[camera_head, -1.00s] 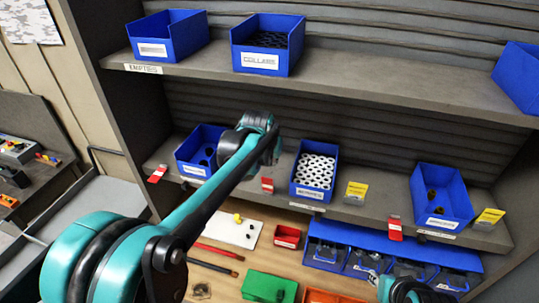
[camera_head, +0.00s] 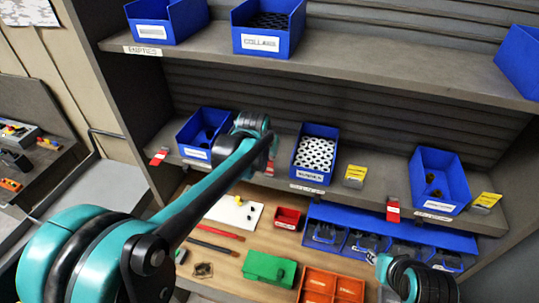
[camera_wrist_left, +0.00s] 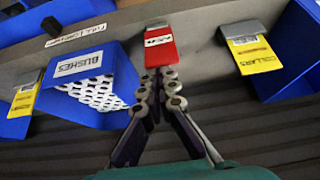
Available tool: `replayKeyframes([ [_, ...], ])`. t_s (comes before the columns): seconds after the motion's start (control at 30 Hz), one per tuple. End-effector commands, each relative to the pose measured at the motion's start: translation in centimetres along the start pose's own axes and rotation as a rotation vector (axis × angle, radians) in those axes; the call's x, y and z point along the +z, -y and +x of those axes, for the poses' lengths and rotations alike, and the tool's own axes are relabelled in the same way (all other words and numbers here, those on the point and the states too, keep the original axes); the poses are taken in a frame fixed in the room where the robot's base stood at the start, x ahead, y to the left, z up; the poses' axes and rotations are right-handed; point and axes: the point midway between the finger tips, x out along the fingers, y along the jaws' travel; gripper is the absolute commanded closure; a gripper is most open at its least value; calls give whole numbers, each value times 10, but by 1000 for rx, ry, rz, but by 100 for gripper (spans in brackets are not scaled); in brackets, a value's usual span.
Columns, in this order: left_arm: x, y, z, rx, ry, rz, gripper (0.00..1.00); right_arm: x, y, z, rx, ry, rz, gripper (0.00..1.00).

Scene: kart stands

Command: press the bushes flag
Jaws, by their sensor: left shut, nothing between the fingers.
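The bushes bin (camera_head: 313,177) is blue, full of white ring-like pieces, on the middle shelf. It also shows in the left wrist view, labelled BUSHES (camera_wrist_left: 77,65). A red flag (camera_head: 269,168) stands at the shelf edge left of it. The same red flag (camera_wrist_left: 160,46) shows in the left wrist view with a small unreadable label. My left gripper (camera_wrist_left: 158,78) is shut and empty, its fingertips at the red flag's near edge; I cannot tell whether they touch. In the head view, the left gripper (camera_head: 268,148) partly hides the shelf behind. The right gripper's fingers do not show.
A yellow flag (camera_head: 355,174) stands right of the bushes bin. In the left wrist view, a yellow COLLARS flag (camera_wrist_left: 251,48) is on the right. Another blue bin (camera_head: 440,180) stands farther right. The upper shelf (camera_head: 370,68) overhangs. A green box (camera_head: 270,267) lies below.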

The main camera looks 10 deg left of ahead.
Motion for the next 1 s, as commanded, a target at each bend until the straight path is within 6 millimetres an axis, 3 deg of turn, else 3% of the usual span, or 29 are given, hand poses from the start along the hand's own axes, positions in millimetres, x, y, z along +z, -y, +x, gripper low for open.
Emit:
replayKeyframes([
  [0.57, 24, 0, -3, 0, -201, 0, 100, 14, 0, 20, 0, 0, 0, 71],
  [1.0, 68, 0, 1, 1, -615, -1, 100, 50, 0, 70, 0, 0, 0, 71],
])
